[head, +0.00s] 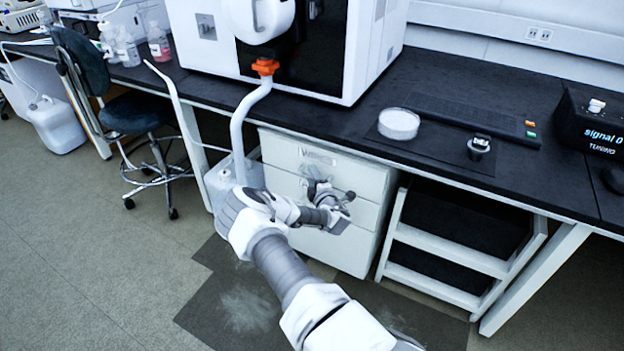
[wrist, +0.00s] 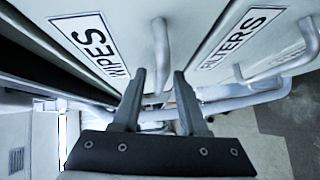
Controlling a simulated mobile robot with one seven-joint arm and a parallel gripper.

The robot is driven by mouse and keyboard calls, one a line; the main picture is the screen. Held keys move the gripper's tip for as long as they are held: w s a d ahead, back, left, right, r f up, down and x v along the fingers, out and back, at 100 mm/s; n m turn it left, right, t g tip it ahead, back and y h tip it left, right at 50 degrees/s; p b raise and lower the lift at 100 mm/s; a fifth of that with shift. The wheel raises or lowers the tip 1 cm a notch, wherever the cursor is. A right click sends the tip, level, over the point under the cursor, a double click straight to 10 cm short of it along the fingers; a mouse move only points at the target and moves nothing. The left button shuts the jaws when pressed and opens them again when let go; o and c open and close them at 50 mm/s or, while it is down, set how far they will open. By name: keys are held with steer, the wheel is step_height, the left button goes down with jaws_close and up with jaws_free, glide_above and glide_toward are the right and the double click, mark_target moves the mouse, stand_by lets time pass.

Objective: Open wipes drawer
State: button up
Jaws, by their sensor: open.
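The wipes drawer (head: 284,152) is the top drawer of a white cabinet under the bench and looks shut. In the wrist view its front (wrist: 118,22) carries a WIPES label (wrist: 90,42), and its metal bar handle (wrist: 160,42) points down between my fingertips. In the head view my arm hides the handle. My gripper (head: 343,208) is in front of the cabinet; in the wrist view my gripper (wrist: 159,76) is open, with one finger on each side of the handle's lower end. I cannot tell whether either finger touches it.
The filters drawer (wrist: 222,52), with its own handle (wrist: 239,73), is beside the wipes drawer in the wrist view. A step stool (head: 450,248) stands right of the cabinet. A white container (head: 222,182) and tube (head: 238,125) are at its left. Open floor lies in front.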

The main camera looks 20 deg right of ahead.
jaws_close()
stand_by(1.5)
